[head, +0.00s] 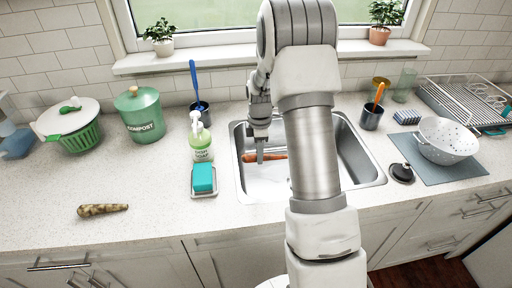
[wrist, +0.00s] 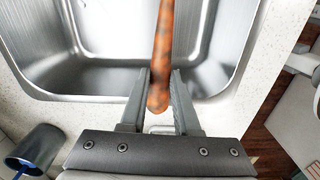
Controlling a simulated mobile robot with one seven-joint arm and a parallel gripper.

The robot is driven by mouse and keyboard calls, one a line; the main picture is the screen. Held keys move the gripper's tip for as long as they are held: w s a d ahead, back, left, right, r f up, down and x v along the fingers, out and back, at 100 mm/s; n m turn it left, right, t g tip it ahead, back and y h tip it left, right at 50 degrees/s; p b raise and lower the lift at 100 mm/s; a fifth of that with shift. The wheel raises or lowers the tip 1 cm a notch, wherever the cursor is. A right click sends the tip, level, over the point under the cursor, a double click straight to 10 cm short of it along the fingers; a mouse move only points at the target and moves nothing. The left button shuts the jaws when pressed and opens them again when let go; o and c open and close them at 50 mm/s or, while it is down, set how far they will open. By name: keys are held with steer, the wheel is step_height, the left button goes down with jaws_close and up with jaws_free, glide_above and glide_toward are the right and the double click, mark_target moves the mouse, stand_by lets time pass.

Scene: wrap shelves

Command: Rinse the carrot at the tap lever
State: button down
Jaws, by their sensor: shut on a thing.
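The carrot (head: 272,157) is orange with dark specks and is held over the steel sink (head: 362,165). It also shows in the wrist view (wrist: 163,45), lying lengthwise between the two fingers. My gripper (head: 260,156) is shut on the carrot near one end; in the wrist view its fingers (wrist: 160,88) press on both sides. The wrist view shows the sink basin (wrist: 120,75) below the carrot. I cannot make out the tap or its lever; my arm covers the middle and back of the sink in the head view.
A soap bottle (head: 200,140) and a teal sponge (head: 204,177) on a dish stand left of the sink. A brown root (head: 103,210) lies on the left counter. A black plug (head: 401,173) and white colander (head: 449,140) are at right. The front left counter is mostly clear.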

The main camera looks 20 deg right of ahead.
steer(key=w+d+f, duration=0.2)
steer(key=w+d, duration=0.6)
steer(key=d, duration=0.3)
steer(key=shift+d+f, duration=0.25)
steer(key=shift+f, duration=0.15)
stand_by(0.3)
steer(key=shift+d, duration=0.1)
stand_by(0.5)
steer(key=shift+s+d+b, duration=0.25)
steer(key=shift+s+b, duration=0.1)
steer(key=shift+s, duration=0.1)
steer(key=shift+w, duration=0.1)
steer(key=shift+w+a, duration=0.35)
steer(key=shift+w, duration=0.05)
steer(key=shift+a, duration=0.15)
